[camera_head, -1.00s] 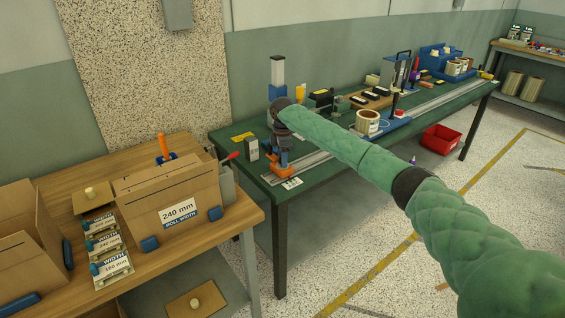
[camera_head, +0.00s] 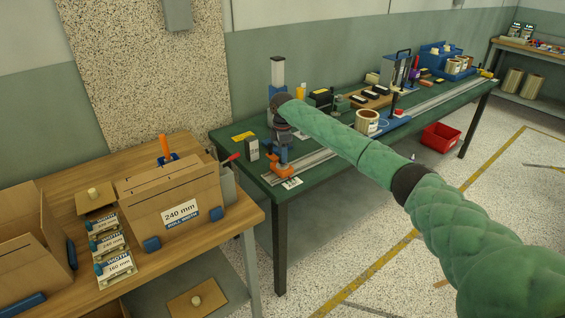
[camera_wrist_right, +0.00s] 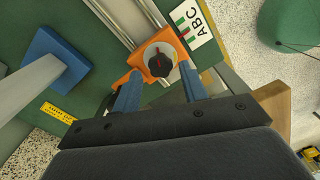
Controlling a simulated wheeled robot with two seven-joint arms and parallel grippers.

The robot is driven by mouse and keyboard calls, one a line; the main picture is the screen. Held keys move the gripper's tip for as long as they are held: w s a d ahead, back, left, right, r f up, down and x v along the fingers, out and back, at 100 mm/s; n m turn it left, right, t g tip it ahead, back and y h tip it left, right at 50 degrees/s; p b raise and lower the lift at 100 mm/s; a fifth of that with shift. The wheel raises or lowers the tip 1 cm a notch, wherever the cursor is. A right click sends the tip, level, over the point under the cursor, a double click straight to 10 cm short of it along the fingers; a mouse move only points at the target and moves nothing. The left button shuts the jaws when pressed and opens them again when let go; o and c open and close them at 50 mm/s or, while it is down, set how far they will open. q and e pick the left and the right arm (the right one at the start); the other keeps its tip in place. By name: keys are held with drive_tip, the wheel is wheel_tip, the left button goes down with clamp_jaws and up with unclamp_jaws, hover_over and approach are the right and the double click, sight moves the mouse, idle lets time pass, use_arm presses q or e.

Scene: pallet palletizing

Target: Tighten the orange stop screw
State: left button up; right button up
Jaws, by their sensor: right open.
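The orange stop (camera_wrist_right: 137,57) sits on a silver rail (camera_wrist_right: 112,15) in the right wrist view. Its screw has a round black knob (camera_wrist_right: 159,60) with a red mark. My right gripper (camera_wrist_right: 158,90) is open, its two blue fingers apart at either side of the knob's near side; I cannot tell whether they touch it. In the head view the orange stop (camera_head: 279,171) shows at the near end of the green bench, below my right gripper (camera_head: 281,158). The knob is hidden there. My left gripper is not in view.
The green bench (camera_head: 323,170) carries a blue-based post (camera_head: 278,72), a tape roll (camera_head: 367,122) and other tools. A wooden table (camera_head: 225,216) with cardboard boxes (camera_head: 171,205) stands left. An ABC label (camera_wrist_right: 195,25) lies beside the stop. A red bin (camera_head: 440,137) is on the floor.

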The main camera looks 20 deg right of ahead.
drive_tip(key=shift+f, duration=0.1)
drive_tip(key=shift+f, duration=1.1)
drive_tip(key=c, duration=0.7)
drive_tip(key=o, duration=1)
drive_tip(key=shift+c, duration=0.2)
